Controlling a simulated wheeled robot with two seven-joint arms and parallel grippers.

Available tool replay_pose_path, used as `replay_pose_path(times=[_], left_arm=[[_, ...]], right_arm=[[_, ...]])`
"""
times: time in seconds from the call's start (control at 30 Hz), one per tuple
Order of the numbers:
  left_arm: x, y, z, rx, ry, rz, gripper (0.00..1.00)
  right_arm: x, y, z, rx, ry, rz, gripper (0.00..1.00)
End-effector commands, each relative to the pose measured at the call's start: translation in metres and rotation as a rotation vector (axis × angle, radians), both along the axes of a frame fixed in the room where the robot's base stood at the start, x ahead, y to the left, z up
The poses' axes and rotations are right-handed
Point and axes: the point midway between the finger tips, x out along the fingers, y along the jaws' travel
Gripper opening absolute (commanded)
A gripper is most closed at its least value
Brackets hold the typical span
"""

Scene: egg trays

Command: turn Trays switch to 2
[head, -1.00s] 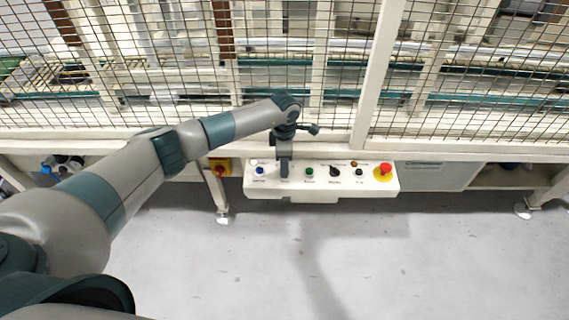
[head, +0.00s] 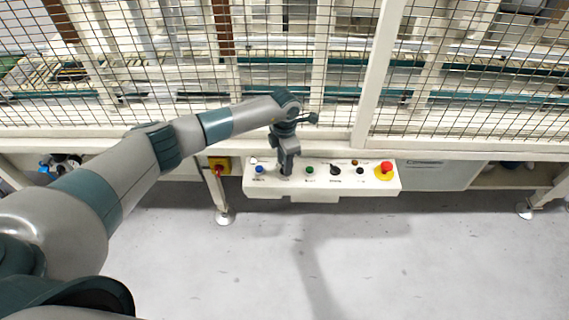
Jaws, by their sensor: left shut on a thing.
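A white control panel (head: 320,186) is mounted low on the front of the fenced machine. My left gripper (head: 286,170) reaches down to it, between the blue button (head: 259,170) and the green button (head: 310,170). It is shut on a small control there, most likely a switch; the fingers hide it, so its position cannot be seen. A black knob (head: 335,171) and a small black control (head: 360,171) sit right of the green button. The panel labels are too small to read. My right gripper is not in view.
A red emergency stop on a yellow base (head: 384,169) is at the panel's right end. A yellow and red switch (head: 219,168) is left of the panel. Wire mesh fence (head: 470,90) rises behind. The grey floor (head: 400,260) in front is clear.

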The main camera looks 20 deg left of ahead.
Motion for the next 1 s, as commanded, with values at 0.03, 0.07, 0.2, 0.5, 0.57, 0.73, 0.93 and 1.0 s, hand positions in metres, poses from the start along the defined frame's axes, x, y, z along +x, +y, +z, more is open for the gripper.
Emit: replay_pose_path(times=[0.03, 0.07, 0.2, 0.5, 0.57, 0.73, 0.93, 1.0], left_arm=[[0.001, 0.0, -0.001, 0.001, -0.001, 0.038, 0.12], [0.001, 0.0, 0.0, 0.001, -0.001, 0.064, 0.12], [0.001, 0.0, 0.0, 0.001, -0.001, 0.176, 0.12], [0.0, 0.0, 0.0, 0.001, -0.001, 0.334, 0.12], [0.0, 0.0, 0.0, 0.001, -0.001, 0.351, 0.12], [0.0, 0.0, 0.001, 0.001, -0.001, 0.373, 0.12], [0.0, 0.0, 0.001, 0.001, -0.001, 0.375, 0.12], [0.0, 0.0, 0.001, 0.001, -0.001, 0.375, 0.12]], right_arm=[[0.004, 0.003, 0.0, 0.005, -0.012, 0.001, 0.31], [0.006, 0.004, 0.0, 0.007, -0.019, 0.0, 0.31], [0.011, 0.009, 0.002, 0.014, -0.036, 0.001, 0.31], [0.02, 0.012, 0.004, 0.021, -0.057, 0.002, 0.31], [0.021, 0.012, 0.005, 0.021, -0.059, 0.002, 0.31], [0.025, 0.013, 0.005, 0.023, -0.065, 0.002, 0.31], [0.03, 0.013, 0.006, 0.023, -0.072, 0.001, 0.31], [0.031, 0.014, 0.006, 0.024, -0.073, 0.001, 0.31]])
